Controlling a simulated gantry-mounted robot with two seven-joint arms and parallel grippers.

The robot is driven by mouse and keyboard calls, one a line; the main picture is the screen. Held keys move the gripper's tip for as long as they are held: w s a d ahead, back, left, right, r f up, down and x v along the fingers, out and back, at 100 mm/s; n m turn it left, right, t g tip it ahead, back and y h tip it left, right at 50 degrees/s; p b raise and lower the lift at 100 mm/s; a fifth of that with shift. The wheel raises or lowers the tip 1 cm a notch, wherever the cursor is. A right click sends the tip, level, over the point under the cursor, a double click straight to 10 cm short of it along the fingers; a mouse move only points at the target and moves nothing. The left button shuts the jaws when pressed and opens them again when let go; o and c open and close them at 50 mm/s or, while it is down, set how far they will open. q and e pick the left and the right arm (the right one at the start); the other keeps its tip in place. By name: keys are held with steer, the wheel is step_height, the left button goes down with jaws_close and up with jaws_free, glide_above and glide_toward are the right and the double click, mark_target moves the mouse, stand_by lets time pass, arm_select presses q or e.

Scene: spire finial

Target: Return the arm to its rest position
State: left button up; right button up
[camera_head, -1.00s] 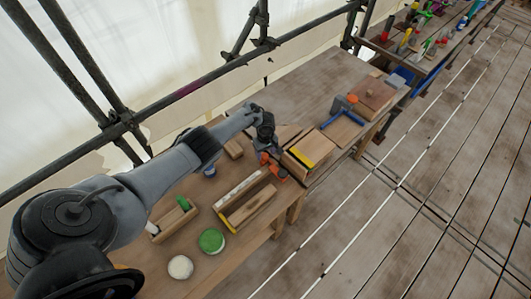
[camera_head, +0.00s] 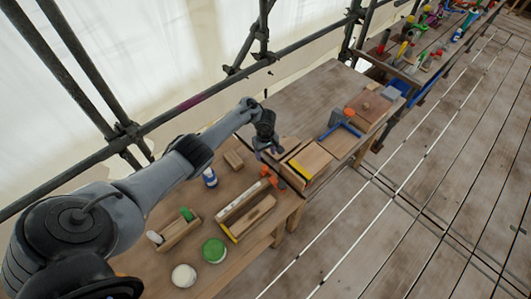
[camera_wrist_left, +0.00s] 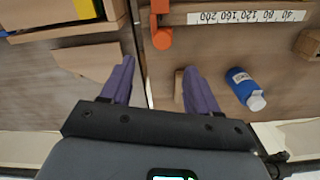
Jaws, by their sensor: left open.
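My left arm comes in from the left over the workbench (camera_head: 300,90). My left gripper (camera_head: 267,152) hangs above the bench beside the wooden box with the yellow block. In the left wrist view its two purple fingers (camera_wrist_left: 158,88) are spread apart with nothing held between them. A small wooden piece (camera_wrist_left: 179,85) shows near the right finger, and an orange clamp part (camera_wrist_left: 161,38) lies ahead of the fingers. My right gripper is not in view.
A wooden box (camera_head: 311,160) and an open wooden tray (camera_head: 236,205) are close to the gripper. A green-lidded tub (camera_head: 214,250) and a white tub (camera_head: 183,275) are in front. Scaffold poles (camera_head: 200,98) run behind the bench.

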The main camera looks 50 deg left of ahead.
arm_select(q)
steer(key=s+d+m+t+y+p, duration=0.1)
steer(key=s+d+m, duration=0.4)
steer(key=d, duration=0.4)
steer(key=s+d+m+t+y+p, duration=0.1)
steer(key=s+d+m+t, duration=0.15)
steer(key=d+m, duration=0.6)
steer(key=s+d+r+m+h, duration=0.1)
steer(key=s+d+r+m, duration=0.1)
steer(key=s+d+r, duration=0.3)
steer(key=s+d+r+m+h+p, duration=0.1)
steer(key=s+d+r, duration=0.4)
steer(key=s+r, duration=0.5)
steer(key=s+m, duration=0.1)
steer(key=s, duration=0.1)
steer(key=shift+s+r, duration=0.35)
steer(key=shift+r, duration=0.05)
steer(key=shift+a+m, duration=0.15)
steer(key=shift+m, duration=0.1)
